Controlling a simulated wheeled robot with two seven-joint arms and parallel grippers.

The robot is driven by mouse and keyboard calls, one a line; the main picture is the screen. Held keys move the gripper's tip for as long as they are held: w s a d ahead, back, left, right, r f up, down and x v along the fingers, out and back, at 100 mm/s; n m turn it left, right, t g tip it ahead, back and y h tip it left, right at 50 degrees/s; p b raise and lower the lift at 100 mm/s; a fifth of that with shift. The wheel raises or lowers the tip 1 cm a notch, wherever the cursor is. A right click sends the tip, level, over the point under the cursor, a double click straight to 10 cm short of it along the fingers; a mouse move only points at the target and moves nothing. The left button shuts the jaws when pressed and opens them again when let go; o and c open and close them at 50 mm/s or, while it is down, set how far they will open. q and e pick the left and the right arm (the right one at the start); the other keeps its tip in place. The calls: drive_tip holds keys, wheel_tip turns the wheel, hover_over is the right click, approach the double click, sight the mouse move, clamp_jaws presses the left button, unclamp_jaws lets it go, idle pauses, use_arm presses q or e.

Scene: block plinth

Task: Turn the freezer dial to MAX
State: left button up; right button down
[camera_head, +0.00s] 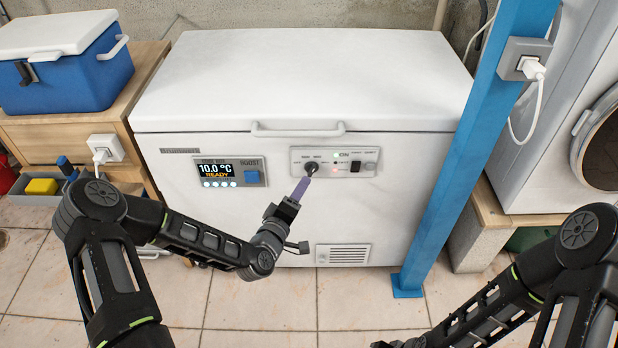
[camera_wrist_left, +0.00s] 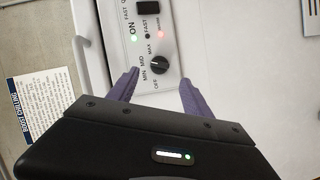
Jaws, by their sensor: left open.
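The white chest freezer (camera_head: 250,110) stands in the middle of the head view with its lid shut. Its dial is a small black knob (camera_head: 311,168) on the grey control panel (camera_head: 362,151). In the left wrist view the dial (camera_wrist_left: 160,65) shows between my fingertips, with OFF, MIN, MID and MAX printed around it; which mark it points to I cannot tell. My left gripper (camera_head: 302,185) is open with purple fingers, just in front of the dial; the left wrist view shows the fingers (camera_wrist_left: 157,85) either side of it. Contact cannot be judged. My right arm shows at right, its gripper out of frame.
A display (camera_head: 228,172) reads 10.0 °C READY left of the panel. A black switch (camera_head: 356,162) and lights sit right of the dial. The lid handle (camera_head: 298,130) is above. A blue post (camera_head: 470,150) stands at the freezer's right. A blue cooler (camera_head: 75,75) sits at left.

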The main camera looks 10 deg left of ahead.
sight(311, 173)
use_arm(q)
drive_tip(key=shift+w+d+f, duration=0.15)
drive_tip(key=shift+w+f, duration=0.05)
drive_tip(key=shift+w, duration=1.1)
drive_tip(key=shift+w+d+f, duration=0.15)
drive_tip(key=shift+w+f, duration=0.05)
drive_tip(key=shift+w, duration=1.05)
drive_tip(key=shift+w+d+f, duration=0.15)
drive_tip(key=shift+w+f, duration=0.05)
drive_tip(key=shift+w, duration=1.1)
drive_tip(key=shift+c, duration=0.2)
clamp_jaws()
